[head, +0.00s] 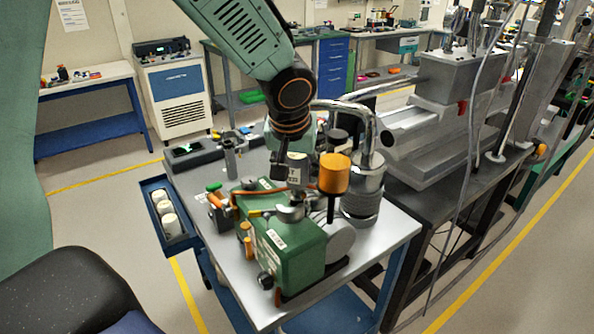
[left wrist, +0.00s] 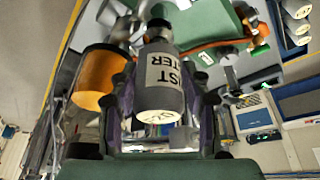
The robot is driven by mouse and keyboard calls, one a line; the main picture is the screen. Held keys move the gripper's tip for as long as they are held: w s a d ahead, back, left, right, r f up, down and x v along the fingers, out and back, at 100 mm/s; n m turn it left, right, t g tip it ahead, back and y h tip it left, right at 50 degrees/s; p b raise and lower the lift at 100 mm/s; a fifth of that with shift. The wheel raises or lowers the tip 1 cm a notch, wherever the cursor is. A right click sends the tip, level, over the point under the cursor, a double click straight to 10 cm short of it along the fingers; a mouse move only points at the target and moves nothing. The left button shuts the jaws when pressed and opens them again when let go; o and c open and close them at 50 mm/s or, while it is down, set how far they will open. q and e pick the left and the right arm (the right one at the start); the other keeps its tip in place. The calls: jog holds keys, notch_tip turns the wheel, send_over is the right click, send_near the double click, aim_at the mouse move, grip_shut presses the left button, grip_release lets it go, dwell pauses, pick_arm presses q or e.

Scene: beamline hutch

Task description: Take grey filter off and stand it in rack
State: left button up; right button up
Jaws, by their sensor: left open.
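The grey filter (head: 298,167), a small canister with a pale printed label, stands on the green pump unit (head: 290,245). In the left wrist view the filter (left wrist: 160,85) is upside down in the picture, its round end toward me. My left gripper (head: 292,158) is above the pump; its dark fingers (left wrist: 162,105) are open, one on each side of the filter. I cannot tell whether they touch it. A blue rack (head: 151,187) with white cylinders in it hangs at the table's left side; its cylinders also show at the wrist view's upper right. My right gripper is not in view.
An orange canister (head: 335,173) stands close right of the filter, beside a bent metal pipe (head: 345,107) and ribbed metal fitting (head: 361,190). Small coloured tools (head: 217,205) lie left of the pump. The table's front right corner (head: 400,232) is bare.

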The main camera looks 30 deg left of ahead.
pick_arm(q)
jog(key=shift+w+a+f, duration=0.15)
jog(key=shift+f, duration=0.25)
jog(key=shift+s+d+r, duration=0.25)
jog(key=shift+d, duration=0.2)
jog(key=shift+c, duration=0.8)
jog(key=shift+w+a+f, duration=0.15)
jog(key=shift+a, duration=0.15)
jog(key=c, duration=0.4)
jog(key=shift+d, duration=0.1)
jog(key=c, duration=0.3)
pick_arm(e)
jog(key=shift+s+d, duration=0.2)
